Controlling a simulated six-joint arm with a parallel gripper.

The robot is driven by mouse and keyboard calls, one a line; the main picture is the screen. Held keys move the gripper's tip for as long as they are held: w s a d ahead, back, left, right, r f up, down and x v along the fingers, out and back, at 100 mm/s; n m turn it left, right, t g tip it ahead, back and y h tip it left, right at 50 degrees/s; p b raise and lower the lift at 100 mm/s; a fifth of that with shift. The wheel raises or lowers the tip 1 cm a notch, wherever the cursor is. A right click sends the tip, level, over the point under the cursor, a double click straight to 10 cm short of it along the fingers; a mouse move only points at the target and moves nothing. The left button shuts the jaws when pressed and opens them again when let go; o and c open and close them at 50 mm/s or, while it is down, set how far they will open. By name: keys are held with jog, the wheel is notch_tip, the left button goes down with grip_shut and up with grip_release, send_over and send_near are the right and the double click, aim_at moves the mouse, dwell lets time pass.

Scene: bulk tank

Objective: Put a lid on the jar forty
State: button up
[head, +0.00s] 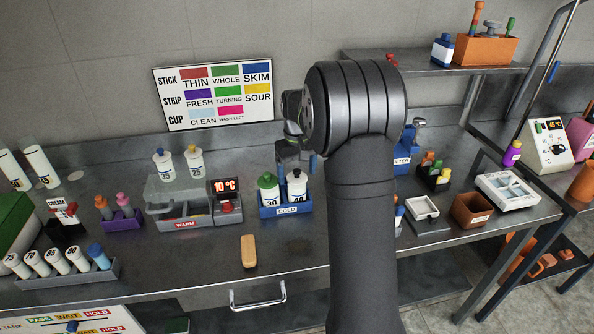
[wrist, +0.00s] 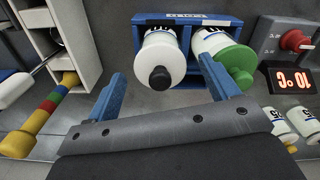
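The jar marked 40 (head: 297,190) is white and stands upright in the right slot of the blue rack labelled COLD (head: 287,211). A narrow black piece tops it; I cannot tell whether this is a lid. It also shows in the wrist view (wrist: 159,52). The jar marked 30 (head: 268,191), with a green lid and knob, stands beside it, also in the wrist view (wrist: 232,58). My gripper (head: 296,158) is above the rack. In the wrist view my gripper (wrist: 162,75) is open, its blue fingers apart with jar 40's black top between them and nothing clearly gripped.
A grey WARM box (head: 182,222) and a red 10 °C display (head: 225,188) stand left of the rack. A wooden block (head: 249,251) lies in front. The front counter is mostly clear.

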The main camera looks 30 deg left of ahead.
jog(key=shift+r, duration=0.1)
notch_tip(320, 180, up, 17)
dwell(0.5)
dwell(0.3)
notch_tip(320, 180, down, 17)
dwell(0.6)
